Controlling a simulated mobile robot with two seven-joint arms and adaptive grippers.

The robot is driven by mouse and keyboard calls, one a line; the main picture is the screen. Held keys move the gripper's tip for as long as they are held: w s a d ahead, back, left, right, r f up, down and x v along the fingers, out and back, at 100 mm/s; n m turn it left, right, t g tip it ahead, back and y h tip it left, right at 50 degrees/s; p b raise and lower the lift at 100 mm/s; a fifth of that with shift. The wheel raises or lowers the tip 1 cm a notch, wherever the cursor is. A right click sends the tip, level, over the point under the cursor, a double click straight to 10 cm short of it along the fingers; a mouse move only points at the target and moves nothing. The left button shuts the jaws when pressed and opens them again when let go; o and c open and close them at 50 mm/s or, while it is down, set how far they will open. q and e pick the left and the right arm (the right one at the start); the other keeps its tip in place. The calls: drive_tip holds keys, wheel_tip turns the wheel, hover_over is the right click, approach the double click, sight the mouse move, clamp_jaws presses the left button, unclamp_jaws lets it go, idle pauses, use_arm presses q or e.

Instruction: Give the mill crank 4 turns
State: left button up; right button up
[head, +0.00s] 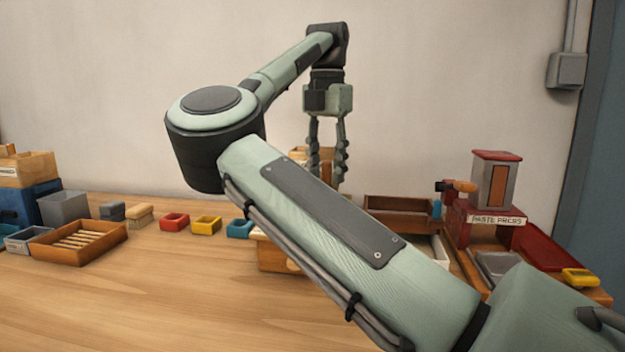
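My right gripper (328,172) hangs fingers down at the centre, over the back of the table. Its two fingers stand apart with a gap between them. Their lowest ends meet the edge of my own forearm in the picture, so I cannot tell whether anything is between the tips. A wooden body (278,258), possibly the mill, shows partly below my forearm. A tan wooden part (300,154) shows just behind the fingers. I cannot make out the crank; my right arm covers much of that area. My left gripper is not in view.
A red paste press (494,226) stands at the right, with a yellow dish (580,278) near it. A brown tray (400,213) is behind my arm. A slatted wooden tray (80,243) and small red (174,221) and yellow (206,225) bins are left. The front-left table is clear.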

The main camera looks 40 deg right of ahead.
wheel_tip(320, 180, up, 3)
drive_tip(key=shift+f+p, duration=0.2)
drive_tip(key=shift+p, duration=0.55)
drive_tip(key=shift+r, duration=0.2)
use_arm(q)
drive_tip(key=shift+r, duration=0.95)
use_arm(e)
drive_tip(key=shift+r, duration=1.95)
drive_tip(key=shift+c, duration=0.5)
clamp_jaws()
